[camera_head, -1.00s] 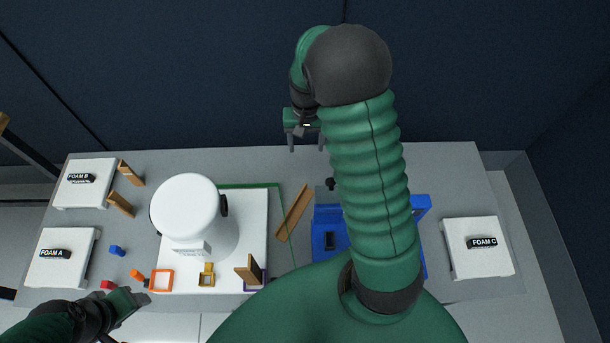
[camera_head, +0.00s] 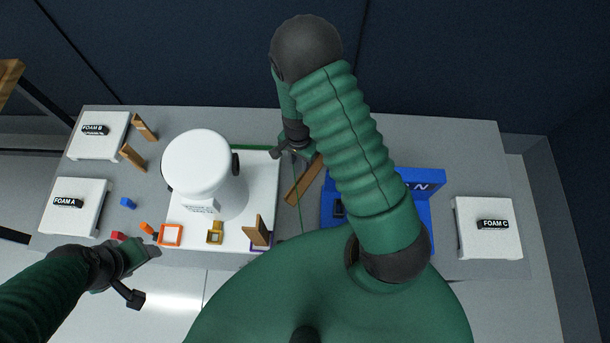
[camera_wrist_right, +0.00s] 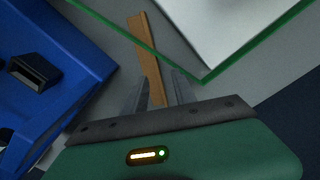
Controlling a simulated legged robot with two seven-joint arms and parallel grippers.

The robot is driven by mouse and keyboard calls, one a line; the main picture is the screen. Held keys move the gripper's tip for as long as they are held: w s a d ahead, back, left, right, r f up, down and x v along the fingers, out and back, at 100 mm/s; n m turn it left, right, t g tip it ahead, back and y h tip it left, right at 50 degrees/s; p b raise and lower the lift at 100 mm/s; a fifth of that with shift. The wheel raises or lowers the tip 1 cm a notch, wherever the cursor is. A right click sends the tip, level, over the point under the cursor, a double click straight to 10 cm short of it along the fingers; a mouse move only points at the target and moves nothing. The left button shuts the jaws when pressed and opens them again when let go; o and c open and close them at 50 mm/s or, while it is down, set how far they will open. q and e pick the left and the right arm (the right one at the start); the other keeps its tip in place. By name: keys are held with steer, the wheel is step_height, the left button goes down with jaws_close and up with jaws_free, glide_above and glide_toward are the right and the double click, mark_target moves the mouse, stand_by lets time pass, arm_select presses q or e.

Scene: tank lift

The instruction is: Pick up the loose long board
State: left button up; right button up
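The loose long board (camera_head: 304,181) is a narrow brown plank. It lies at a slant on the grey table between the white board and the blue bin. My right gripper (camera_head: 293,158) is above the board's far end. In the right wrist view my right gripper (camera_wrist_right: 157,88) is open, and the board (camera_wrist_right: 148,57) runs away from between its fingertips in the picture. I see no grip on it, and the height gap is unclear. My left gripper (camera_head: 148,256) is at the table's front left edge; its finger opening is unclear.
A white tank (camera_head: 210,170) stands on a white board (camera_head: 264,180) left of the plank. The blue bin (camera_head: 425,205) is close on its right, partly behind my right arm. Foam blocks (camera_head: 490,250) sit at the table's sides. Short brown pieces and small coloured parts are at the left.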

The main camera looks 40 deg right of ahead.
mark_target(303, 173)
step_height(303, 173, down, 2)
steer(key=shift+d+f, duration=0.15)
steer(key=f, duration=0.4)
steer(key=shift+s+d+b, duration=0.2)
steer(key=shift+s+b, duration=0.1)
steer(key=shift+b, duration=0.05)
steer(key=shift+w+f, duration=0.1)
steer(key=shift+f, duration=0.3)
jaws_close()
steer(key=shift+r, duration=0.1)
